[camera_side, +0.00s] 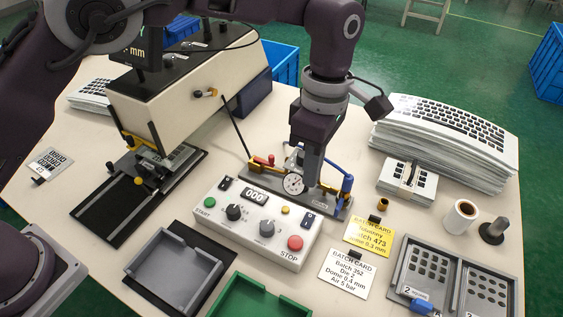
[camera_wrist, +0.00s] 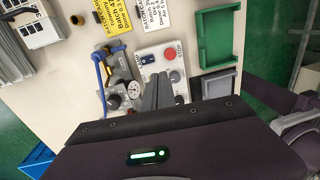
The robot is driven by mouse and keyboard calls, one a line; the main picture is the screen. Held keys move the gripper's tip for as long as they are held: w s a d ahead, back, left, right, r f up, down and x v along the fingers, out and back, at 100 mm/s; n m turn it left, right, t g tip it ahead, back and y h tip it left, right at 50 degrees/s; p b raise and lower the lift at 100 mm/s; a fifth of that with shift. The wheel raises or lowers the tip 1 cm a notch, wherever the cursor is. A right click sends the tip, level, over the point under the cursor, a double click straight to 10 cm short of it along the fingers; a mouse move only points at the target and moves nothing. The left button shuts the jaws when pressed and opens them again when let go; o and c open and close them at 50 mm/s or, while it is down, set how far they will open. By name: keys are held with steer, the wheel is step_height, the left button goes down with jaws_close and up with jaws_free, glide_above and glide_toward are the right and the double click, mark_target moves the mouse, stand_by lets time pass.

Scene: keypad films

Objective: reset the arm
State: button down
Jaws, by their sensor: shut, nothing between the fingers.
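My gripper (camera_side: 312,180) points down above the table, over the right side of the gauge fixture and just behind the white control box (camera_side: 258,225). Its fingers are shut with nothing between them; they also show in the wrist view (camera_wrist: 158,92). The control box has a counter reading 000, two dark knobs, a green START button and a red STOP button. The fixture's round dial gauge (camera_side: 293,184) is just left of my fingers, and its blue tube (camera_side: 346,185) is to the right. I cannot tell whether the fingertips touch anything, as their height is unclear.
A beige press (camera_side: 190,85) stands at the left. In front are a grey tray (camera_side: 175,270) and a green tray (camera_side: 260,300). At right are batch cards (camera_side: 368,236), a film stack (camera_side: 440,140), a cup (camera_side: 461,215) and a two-part grey tray (camera_side: 452,262).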

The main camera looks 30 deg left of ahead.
steer(key=s+a+r+m+t+h, duration=0.15)
steer(key=s+a+r+m, duration=0.25)
steer(key=a+r, duration=0.45)
steer(key=s+a+r+m+t, duration=0.2)
steer(key=s+a+r+m, duration=0.25)
steer(key=a+r, duration=0.45)
steer(key=s+a+f+m+t, duration=0.1)
steer(key=s+a+f+m, duration=0.1)
steer(key=s+a+m, duration=0.2)
steer(key=s+a+f+m+t+y, duration=0.1)
steer(key=s+a+m, duration=0.4)
steer(key=s, duration=0.5)
steer(key=shift+s+a+f+t, duration=0.25)
steer(key=shift+a+f+t, duration=0.1)
steer(key=shift+f+t, duration=0.35)
